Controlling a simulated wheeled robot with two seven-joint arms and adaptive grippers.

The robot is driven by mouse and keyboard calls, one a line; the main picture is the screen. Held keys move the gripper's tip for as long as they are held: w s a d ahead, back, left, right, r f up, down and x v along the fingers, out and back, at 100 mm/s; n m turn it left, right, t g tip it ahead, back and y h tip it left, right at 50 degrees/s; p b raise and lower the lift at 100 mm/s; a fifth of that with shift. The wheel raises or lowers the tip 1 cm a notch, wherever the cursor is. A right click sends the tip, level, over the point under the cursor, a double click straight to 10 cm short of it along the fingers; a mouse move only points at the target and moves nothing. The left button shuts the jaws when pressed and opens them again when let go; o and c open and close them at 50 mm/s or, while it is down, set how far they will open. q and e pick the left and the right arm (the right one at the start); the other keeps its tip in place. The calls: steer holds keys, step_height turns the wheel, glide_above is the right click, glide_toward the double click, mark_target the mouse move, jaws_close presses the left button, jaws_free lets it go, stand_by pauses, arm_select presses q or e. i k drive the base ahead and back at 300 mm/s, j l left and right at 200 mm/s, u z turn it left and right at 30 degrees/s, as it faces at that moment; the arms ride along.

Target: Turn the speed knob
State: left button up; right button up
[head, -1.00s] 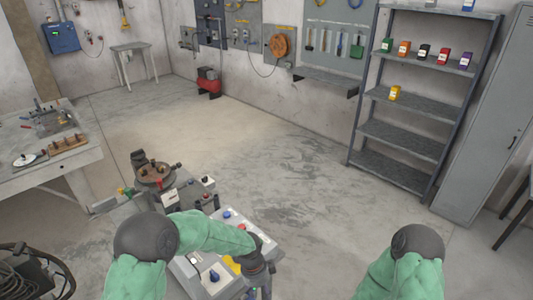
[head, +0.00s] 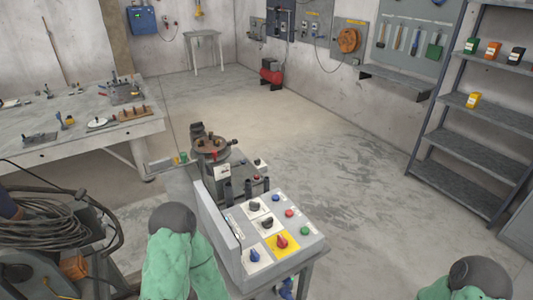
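The grey control panel (head: 312,250) stands in the lower middle, in front of the positioner. Its sloped face carries a black knob (head: 258,206) at the back, a second black knob (head: 267,223), a blue knob (head: 255,255) at the front left and a red knob (head: 282,241) on a yellow plate. I cannot read the labels, so I cannot tell which is the speed knob. My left arm is bent to the left of the panel, and its gripper is not in view. My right arm shows only at the bottom right corner; its gripper is not in view.
The positioner (head: 212,148) with its round brown top stands behind the panel. Blue, red and green buttons line the panel's right side. A workbench (head: 60,147) stands at left, above coiled cable (head: 50,215). Shelves (head: 460,180) stand at right. The floor between is clear.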

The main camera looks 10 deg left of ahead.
mark_target(254, 205)
steer(key=l+u, duration=0.1)
steer(key=u, duration=1.1)
steer(key=l+u, duration=0.7)
steer(key=l, duration=0.25)
steer(key=k+l+u, duration=0.1)
steer(key=l+u, duration=0.2)
steer(key=l, duration=0.15)
steer(key=k+l+u, duration=0.1)
steer(key=l+u, duration=0.25)
steer(key=k+l+u, duration=0.2)
steer(key=l+u, duration=0.15)
steer(key=l, duration=0.15)
steer(key=k+l, duration=0.2)
steer(key=l, duration=0.2)
steer(key=k+l, duration=0.25)
steer(key=l, duration=0.15)
steer(key=k+l+u, duration=0.1)
steer(key=l, duration=0.3)
steer(key=k+l, duration=0.35)
